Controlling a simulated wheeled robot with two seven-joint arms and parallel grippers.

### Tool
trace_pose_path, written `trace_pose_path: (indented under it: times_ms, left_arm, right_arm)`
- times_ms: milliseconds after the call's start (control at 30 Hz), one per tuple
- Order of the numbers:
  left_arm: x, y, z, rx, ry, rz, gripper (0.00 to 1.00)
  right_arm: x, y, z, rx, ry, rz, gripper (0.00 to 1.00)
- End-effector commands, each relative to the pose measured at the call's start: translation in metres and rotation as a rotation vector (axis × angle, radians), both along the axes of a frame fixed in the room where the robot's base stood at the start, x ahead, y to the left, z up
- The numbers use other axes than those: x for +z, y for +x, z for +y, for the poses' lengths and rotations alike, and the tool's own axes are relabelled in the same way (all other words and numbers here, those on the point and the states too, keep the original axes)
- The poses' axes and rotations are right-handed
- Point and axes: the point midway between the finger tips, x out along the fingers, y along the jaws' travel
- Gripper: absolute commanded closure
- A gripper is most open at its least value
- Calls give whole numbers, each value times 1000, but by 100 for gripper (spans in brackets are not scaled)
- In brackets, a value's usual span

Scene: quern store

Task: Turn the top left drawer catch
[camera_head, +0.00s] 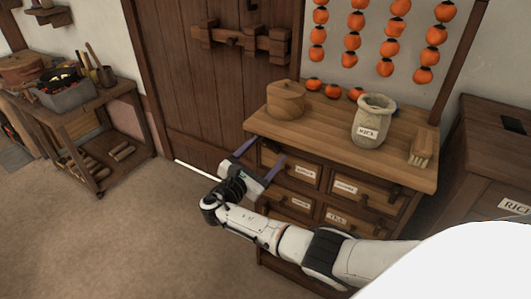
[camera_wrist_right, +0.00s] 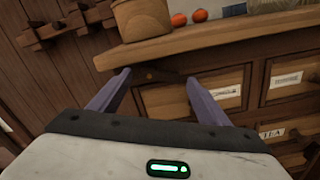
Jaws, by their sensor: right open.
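The wooden drawer chest (camera_head: 385,150) has labelled drawers. Its top left drawer (camera_head: 292,165) carries a pale label, and this drawer front also shows in the right wrist view (camera_wrist_right: 168,100). In the wrist view a dark wooden catch (camera_wrist_right: 172,77) lies roughly level near the drawer's top edge. My right gripper (camera_head: 263,152) is open at the chest's left front corner. In the wrist view its two purple fingers stand either side of the catch, with nothing held (camera_wrist_right: 160,78). I cannot tell whether they touch it. My left gripper is out of view.
On the chest top stand a round wooden box (camera_head: 286,100), a labelled rice sack (camera_head: 372,122) and a brush (camera_head: 421,148). The top overhangs the drawers. A plank door (camera_head: 215,90) is behind, a workbench (camera_head: 120,92) at left. The floor (camera_head: 120,235) is clear.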

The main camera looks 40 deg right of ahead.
Motion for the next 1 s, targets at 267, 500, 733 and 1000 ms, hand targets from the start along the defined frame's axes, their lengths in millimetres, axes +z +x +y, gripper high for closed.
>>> trace_pose_path:
  times_ms: [267, 500, 733, 1000]
  left_arm:
    - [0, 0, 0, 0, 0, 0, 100]
    - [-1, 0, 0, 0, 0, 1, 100]
    - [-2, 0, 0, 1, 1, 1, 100]
    - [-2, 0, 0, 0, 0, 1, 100]
  right_arm:
    - [-2, -16, 41, 4, 4, 1, 30]
    - [-1, -33, 80, 2, 3, 0, 30]
    - [0, -39, 94, 1, 1, 0, 30]
    - [0, -39, 95, 0, 1, -1, 36]
